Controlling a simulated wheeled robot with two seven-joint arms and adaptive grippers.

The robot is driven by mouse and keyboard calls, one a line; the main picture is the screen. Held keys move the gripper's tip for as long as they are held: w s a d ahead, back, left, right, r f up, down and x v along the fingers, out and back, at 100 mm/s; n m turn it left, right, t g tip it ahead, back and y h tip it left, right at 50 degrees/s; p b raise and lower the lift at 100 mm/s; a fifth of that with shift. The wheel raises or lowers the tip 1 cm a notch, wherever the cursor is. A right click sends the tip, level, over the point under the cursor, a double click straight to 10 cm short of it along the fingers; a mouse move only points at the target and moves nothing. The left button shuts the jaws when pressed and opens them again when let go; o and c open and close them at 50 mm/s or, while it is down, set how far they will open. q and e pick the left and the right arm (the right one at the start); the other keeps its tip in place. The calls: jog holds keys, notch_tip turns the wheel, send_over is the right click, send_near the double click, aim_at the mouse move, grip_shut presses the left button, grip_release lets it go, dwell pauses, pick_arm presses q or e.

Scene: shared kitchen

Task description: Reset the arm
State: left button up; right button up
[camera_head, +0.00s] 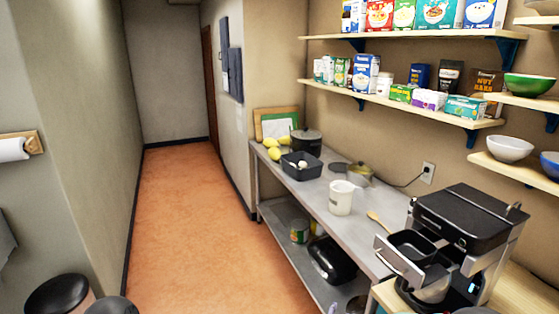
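Neither of my grippers shows in the head view, and I see no part of either arm that I can make out for sure. What they hold, if anything, is hidden from this view.
A steel counter (316,196) runs along the right wall, with a dark tray (302,172), a white tub (341,198) and a pot (306,142). A black coffee machine (470,222) stands nearer at the right. Shelves (408,112) hang above. The orange floor (190,225) is clear.

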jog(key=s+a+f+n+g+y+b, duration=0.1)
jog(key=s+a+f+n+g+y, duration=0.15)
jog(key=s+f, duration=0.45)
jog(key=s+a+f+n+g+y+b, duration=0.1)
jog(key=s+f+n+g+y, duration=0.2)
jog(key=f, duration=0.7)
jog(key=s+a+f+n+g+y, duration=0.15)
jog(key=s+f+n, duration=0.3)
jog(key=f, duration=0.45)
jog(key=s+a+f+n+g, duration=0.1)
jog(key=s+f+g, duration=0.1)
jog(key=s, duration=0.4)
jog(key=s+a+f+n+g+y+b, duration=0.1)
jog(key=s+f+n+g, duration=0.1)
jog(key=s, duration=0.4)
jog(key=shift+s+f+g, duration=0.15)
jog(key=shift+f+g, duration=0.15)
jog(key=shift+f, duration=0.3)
